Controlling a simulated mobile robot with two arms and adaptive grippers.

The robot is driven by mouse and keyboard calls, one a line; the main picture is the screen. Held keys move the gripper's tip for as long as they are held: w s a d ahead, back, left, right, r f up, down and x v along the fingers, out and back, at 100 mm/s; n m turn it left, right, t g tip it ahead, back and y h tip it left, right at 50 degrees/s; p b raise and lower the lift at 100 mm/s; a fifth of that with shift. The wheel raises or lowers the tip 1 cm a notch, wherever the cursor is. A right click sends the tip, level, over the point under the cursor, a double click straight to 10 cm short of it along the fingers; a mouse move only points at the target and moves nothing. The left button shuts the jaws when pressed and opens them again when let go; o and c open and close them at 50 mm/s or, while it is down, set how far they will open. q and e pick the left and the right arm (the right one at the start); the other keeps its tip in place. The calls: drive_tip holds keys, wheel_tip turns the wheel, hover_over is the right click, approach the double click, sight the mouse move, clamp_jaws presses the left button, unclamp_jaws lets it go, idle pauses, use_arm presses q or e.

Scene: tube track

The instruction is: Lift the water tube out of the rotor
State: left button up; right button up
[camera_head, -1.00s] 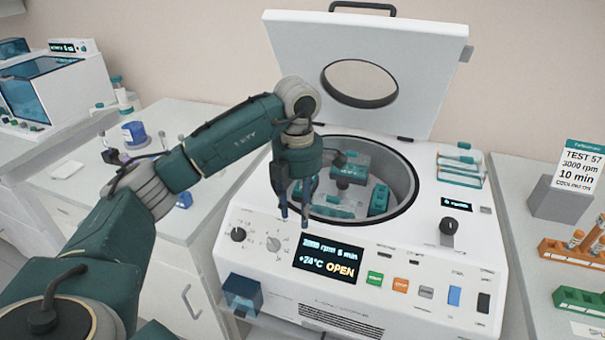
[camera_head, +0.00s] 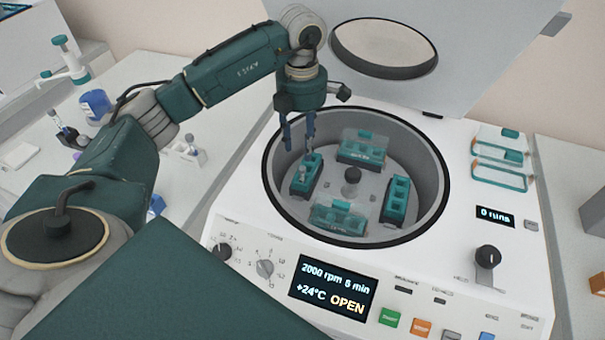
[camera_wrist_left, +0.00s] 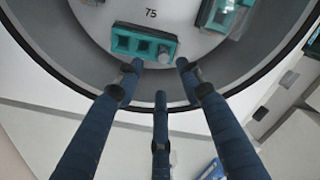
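The rotor (camera_head: 350,205) lies in the round bowl of the open centrifuge, with a dark hub at its middle and teal buckets around it. The left bucket (camera_head: 300,185) holds a tube (camera_head: 303,170) with a pale grey cap; I take it for the water tube, but read no label. In the left wrist view this bucket (camera_wrist_left: 126,42) shows the round grey cap (camera_wrist_left: 164,52) at its right end, with empty wells beside it. My left gripper (camera_head: 298,142) is open and empty, fingers pointing down just above the left bucket. In the left wrist view its fingers (camera_wrist_left: 158,72) are spread apart, short of the cap.
The raised lid (camera_head: 460,50) stands behind the bowl. The bowl's dark rim (camera_head: 440,165) surrounds the buckets. A control panel with a screen (camera_head: 332,288) reading OPEN is in front. A rack of teal-edged holders (camera_head: 500,165) sits right of the bowl.

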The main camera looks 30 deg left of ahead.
sight(301, 168)
use_arm(q)
drive_tip(key=f, duration=0.3)
drive_tip(key=shift+s+f, duration=0.15)
drive_tip(key=shift+s, duration=0.05)
drive_tip(key=f+p, duration=0.1)
drive_tip(key=f, duration=0.1)
drive_tip(key=f+p, duration=0.1)
drive_tip(key=f, duration=0.2)
drive_tip(key=shift+s+d+p, duration=0.15)
drive_tip(key=shift+d+p, duration=0.05)
drive_tip(key=shift+p, duration=0.15)
drive_tip(key=shift+f, duration=0.3)
drive_tip(key=c, duration=1)
